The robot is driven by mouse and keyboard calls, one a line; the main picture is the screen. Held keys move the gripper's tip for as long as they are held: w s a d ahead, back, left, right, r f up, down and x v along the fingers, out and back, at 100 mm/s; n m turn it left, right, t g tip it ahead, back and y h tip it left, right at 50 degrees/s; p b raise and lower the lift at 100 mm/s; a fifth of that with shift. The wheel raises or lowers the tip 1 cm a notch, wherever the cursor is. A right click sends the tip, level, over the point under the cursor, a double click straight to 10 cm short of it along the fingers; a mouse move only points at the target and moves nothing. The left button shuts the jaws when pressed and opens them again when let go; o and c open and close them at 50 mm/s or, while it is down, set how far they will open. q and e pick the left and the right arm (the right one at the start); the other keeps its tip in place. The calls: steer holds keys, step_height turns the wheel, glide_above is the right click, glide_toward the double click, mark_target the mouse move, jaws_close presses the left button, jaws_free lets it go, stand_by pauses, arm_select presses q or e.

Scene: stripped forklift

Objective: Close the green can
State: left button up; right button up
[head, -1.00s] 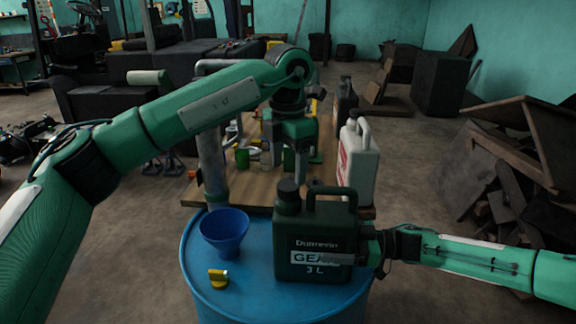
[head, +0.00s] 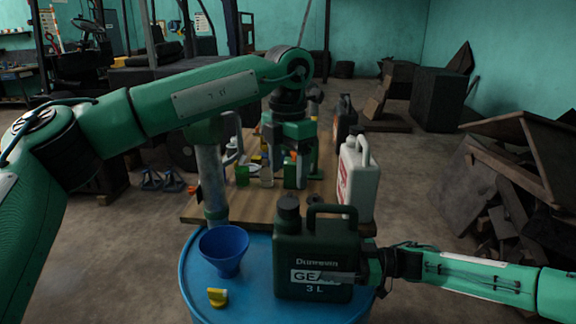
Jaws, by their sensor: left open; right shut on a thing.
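The dark green can (head: 315,248), labelled "GEAR 3 L", stands upright on a blue barrel (head: 205,296). A dark round piece (head: 288,207) tops its neck; I cannot tell whether it is a loose cap, a fixed cap or the bare neck. My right gripper (head: 362,272) comes in from the right and is shut on the can's lower right side. My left gripper (head: 287,165) is open, pointing down, higher in the picture than the can's neck and apart from it. I see nothing between its fingers.
Behind, a wooden table (head: 325,190) bears a white jug (head: 356,180), a dark jug (head: 343,120) and small containers. A scrap pile (head: 505,180) lies at right.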

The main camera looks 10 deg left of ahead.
mark_target(288, 203)
arm_select(q)
step_height(288, 203, down, 8)
steer(key=shift+r, duration=0.15)
stand_by(0.4)
steer(key=c, duration=1)
steer(key=shift+c, duration=0.2)
steer(key=o, duration=1.2)
steer(key=shift+c, duration=0.2)
steer(key=shift+r, duration=0.15)
step_height(288, 203, up, 12)
